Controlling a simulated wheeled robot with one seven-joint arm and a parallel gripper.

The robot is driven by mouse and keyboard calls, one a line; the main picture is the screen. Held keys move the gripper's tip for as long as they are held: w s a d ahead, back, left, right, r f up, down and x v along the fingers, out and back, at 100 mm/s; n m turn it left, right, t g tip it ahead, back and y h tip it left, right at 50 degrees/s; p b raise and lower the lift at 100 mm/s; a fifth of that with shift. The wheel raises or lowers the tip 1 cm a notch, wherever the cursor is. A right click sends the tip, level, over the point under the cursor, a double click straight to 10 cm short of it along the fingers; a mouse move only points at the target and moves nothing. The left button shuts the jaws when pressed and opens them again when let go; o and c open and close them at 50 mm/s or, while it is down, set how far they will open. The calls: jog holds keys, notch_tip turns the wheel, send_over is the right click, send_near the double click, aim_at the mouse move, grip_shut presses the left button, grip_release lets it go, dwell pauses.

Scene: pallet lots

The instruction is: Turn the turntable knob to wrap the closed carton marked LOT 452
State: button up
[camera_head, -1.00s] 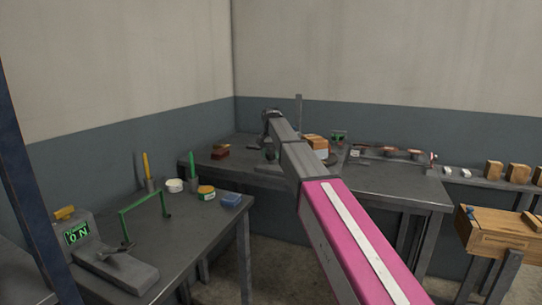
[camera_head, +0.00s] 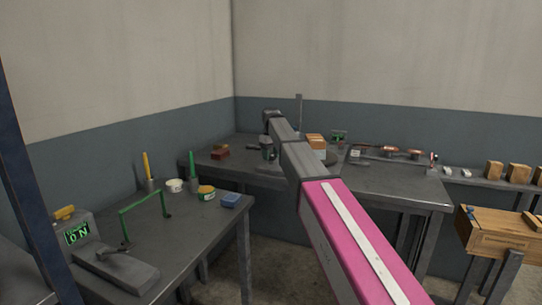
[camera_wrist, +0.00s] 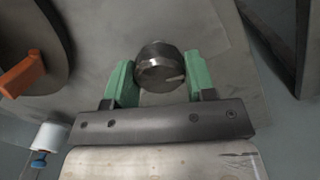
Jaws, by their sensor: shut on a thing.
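In the wrist view my gripper (camera_wrist: 158,78) has its two green fingers on either side of a round grey metal knob (camera_wrist: 156,66), which has a pale mark on it. The dark round turntable (camera_wrist: 52,85) is left of the knob, with an orange piece on it. In the head view an orange-and-white carton (camera_head: 315,142) stands on the turntable (camera_head: 331,158) on the far bench. My gripper (camera_head: 268,152) is down left of the carton, small and partly hidden by my arm. No lot marking is readable.
A white roll (camera_wrist: 47,134) is near my gripper. Wooden blocks and a crate (camera_head: 498,232) are at the right.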

aim_at(271, 154)
jog(key=n, duration=0.5)
jog(key=shift+n, duration=0.3)
dwell(0.4)
jog(key=o, duration=0.9)
notch_tip(271, 154, up, 11)
jog(key=shift+f, duration=0.1)
dwell(1.2)
